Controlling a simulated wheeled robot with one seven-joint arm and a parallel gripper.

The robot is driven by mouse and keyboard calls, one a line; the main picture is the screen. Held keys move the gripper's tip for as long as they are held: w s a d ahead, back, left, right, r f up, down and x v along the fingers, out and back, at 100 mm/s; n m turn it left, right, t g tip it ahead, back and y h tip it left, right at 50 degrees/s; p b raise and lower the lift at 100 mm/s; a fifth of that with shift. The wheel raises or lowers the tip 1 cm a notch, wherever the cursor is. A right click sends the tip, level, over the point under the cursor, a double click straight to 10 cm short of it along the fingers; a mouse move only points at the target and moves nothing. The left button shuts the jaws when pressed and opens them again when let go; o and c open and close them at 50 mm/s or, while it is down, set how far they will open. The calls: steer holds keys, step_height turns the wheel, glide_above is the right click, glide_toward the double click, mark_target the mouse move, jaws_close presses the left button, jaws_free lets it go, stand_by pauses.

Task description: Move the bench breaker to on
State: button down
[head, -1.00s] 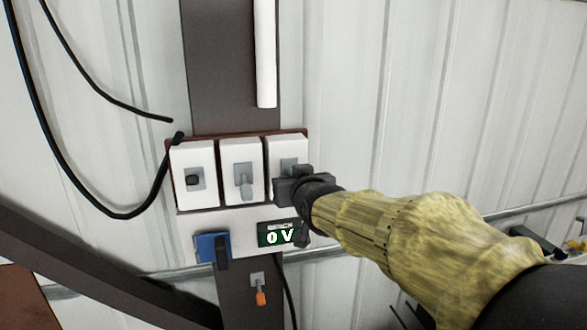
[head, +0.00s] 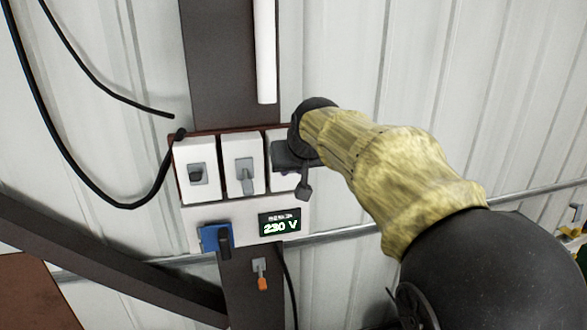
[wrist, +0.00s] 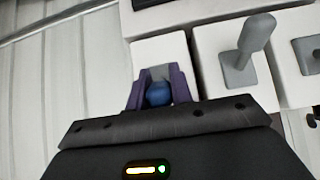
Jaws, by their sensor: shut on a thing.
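Three white switch boxes sit side by side on a panel on the dark post. The right box (head: 278,143) is mostly hidden behind my gripper (head: 291,160) in the head view. In the wrist view my gripper (wrist: 158,92) is shut on a blue-tipped lever (wrist: 158,94) on a white box (wrist: 160,48). The lever's exact angle is hidden in the head view.
The middle box has a grey lever (head: 247,178) pointing down, and the left box has a short dark lever (head: 196,174). A black cable (head: 120,203) loops at the left. The wall at right is corrugated.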

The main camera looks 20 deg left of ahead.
stand_by(0.5)
steer(key=c, duration=1.2)
jaws_free()
steer(key=shift+c, duration=0.2)
steer(key=shift+s+r, duration=0.1)
steer(key=shift+r, duration=0.05)
steer(key=b+v, duration=0.5)
steer(key=v, duration=1.2)
